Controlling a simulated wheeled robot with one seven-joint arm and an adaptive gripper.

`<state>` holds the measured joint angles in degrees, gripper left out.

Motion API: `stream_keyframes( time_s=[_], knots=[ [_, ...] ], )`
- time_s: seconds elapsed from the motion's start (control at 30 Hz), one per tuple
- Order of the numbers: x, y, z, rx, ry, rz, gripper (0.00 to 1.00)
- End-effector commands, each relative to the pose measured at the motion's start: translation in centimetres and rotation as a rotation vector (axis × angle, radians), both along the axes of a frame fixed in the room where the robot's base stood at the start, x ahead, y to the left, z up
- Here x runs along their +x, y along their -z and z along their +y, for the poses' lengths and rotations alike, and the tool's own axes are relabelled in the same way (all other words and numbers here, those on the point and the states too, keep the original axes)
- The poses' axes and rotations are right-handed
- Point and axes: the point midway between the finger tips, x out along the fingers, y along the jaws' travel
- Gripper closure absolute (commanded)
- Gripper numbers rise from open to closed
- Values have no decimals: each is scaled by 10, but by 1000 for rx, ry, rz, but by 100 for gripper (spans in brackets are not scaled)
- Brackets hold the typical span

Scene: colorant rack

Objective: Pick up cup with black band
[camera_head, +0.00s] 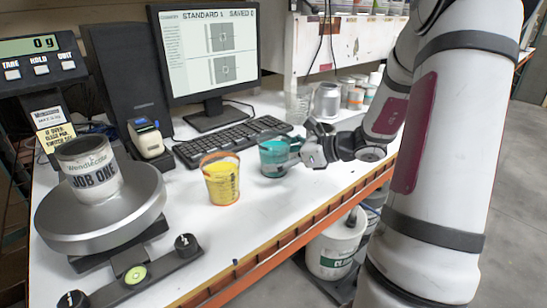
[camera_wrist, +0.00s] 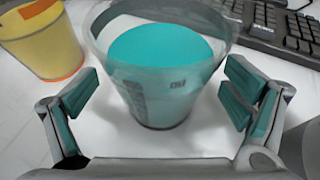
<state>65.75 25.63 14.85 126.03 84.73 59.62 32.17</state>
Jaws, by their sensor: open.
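A clear cup with teal contents (camera_head: 273,158) stands upright on the white table in front of the keyboard. A dark greyish band shows around its upper part in the head view. It also fills the middle of the wrist view (camera_wrist: 165,85), its upper rim cut off by the frame. My gripper (camera_head: 300,153) is at the cup's right side in the head view. In the wrist view my gripper (camera_wrist: 160,92) is open, with one teal-padded finger on each side of the cup. White table shows between the cup and each finger pad.
A yellow cup with an orange band (camera_head: 222,182) stands close by on the left. The keyboard (camera_head: 225,142) and monitor (camera_head: 208,55) are behind. A scale (camera_head: 100,225) bearing a "JOB ONE" can (camera_head: 88,172) is at left. The table's orange front edge (camera_head: 290,243) is near.

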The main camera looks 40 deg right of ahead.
Motion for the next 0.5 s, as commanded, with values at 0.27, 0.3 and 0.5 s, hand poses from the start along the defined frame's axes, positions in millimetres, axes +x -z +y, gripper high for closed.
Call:
stream_keyframes(
  time_s=[0.27,0.3,0.5],
  knots=[
    [12,5,6,-1,1,-1,6],
    [12,5,6,0,1,0,6],
    [12,5,6,-1,1,-1,33]
  ],
)
